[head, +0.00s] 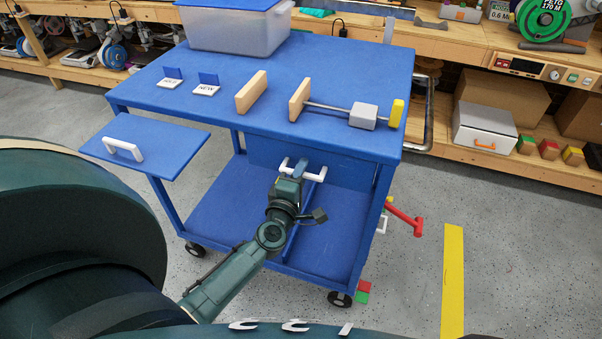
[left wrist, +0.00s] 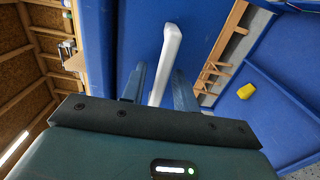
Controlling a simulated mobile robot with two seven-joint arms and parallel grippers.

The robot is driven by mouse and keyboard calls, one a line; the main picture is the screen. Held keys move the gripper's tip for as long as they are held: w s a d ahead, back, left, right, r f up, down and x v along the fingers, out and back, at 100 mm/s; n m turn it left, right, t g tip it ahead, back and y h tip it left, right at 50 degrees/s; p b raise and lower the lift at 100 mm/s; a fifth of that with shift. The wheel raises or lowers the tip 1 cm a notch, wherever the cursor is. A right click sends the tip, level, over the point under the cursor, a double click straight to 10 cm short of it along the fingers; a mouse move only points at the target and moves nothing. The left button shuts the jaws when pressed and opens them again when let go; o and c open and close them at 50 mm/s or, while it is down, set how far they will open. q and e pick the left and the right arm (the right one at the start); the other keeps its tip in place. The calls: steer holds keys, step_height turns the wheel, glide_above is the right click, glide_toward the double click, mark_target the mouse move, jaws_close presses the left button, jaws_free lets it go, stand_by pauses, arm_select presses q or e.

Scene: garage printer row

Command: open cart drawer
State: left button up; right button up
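The blue cart (head: 340,70) stands ahead in the head view. Its drawer front (head: 262,152) is a blue panel under the top's front edge, apparently flush with the frame. The white drawer handle (head: 318,175) is on that panel. My left gripper (head: 299,168) is at the handle and covers its middle. In the left wrist view, the handle (left wrist: 171,45) runs between the two fingers (left wrist: 160,88) with small gaps beside it. The fingers are apart and look not clamped on it. My right gripper is not in view.
A blue side shelf (head: 175,140) with a white handle juts out at the cart's left. On top are a clear bin (head: 235,35), wooden blocks (head: 251,92) and signs. A red-handled part (head: 404,218) sticks out at the right. The workbench (head: 455,40) stands behind.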

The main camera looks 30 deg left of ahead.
arm_select(q)
jaws_close()
stand_by(0.3)
steer(key=shift+s, duration=0.1)
